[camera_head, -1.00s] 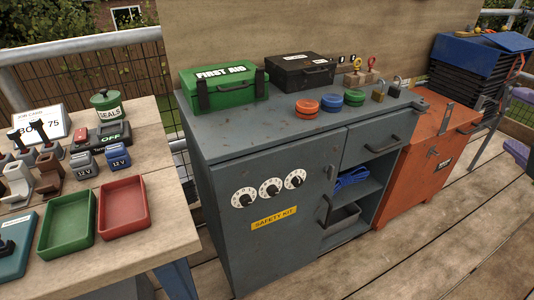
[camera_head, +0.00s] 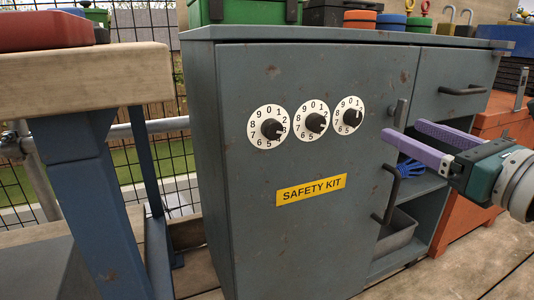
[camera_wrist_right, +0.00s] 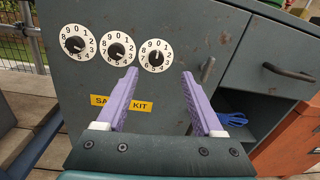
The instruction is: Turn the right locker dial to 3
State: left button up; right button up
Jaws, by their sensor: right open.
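The locker (camera_head: 300,210) is a grey cabinet with three white number dials and black knobs on its door. The right dial (camera_head: 345,104) is the one nearest the door's handle side; its exact setting is too small to read surely. My right gripper (camera_head: 402,130) has purple fingers, spread open and empty, to the right of the right dial and in front of the cabinet. In the right wrist view the right dial (camera_wrist_right: 164,45) shows just above the gap between the fingertips (camera_wrist_right: 160,73), apart from them. My left gripper is not in view.
Door handles (camera_head: 387,195) and an open shelf lie to the right. A wooden table (camera_head: 90,82) stands at the left.

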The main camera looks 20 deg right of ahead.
aim_at(356, 119)
jog(key=shift+n, duration=0.4)
jog(key=w, duration=0.3)
jog(key=w+f, duration=0.1)
jog(key=w, duration=0.6)
jog(key=shift+w+a+f, duration=0.15)
jog(key=shift+a+f, duration=0.05)
jog(key=shift+a, duration=0.15)
grip_shut()
